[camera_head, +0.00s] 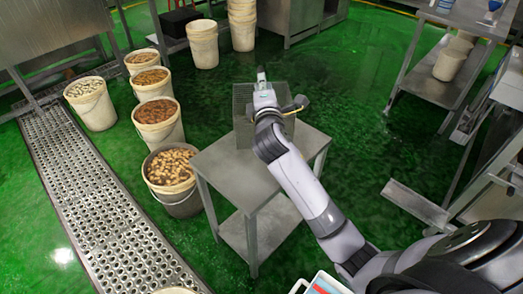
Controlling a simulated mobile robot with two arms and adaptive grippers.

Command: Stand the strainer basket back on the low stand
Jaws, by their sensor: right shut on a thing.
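The strainer basket (241,101) is a grey, finely perforated box at the far side of the low stand. It looks upright, and my right gripper and forearm hide much of it. The low stand (223,170) is a small grey steel table with a lower shelf. I cannot tell whether the basket's bottom touches the stand top or hangs just above it. My right gripper (262,84) is at the basket's upper part and shut on it. My left gripper is not in view.
Several white buckets (158,122) with brownish contents stand left of the stand, the nearest close to its edge. A perforated floor grate (95,205) runs along the left. Steel shelving (430,90) stands at right. Green floor (345,85) is clear behind the stand.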

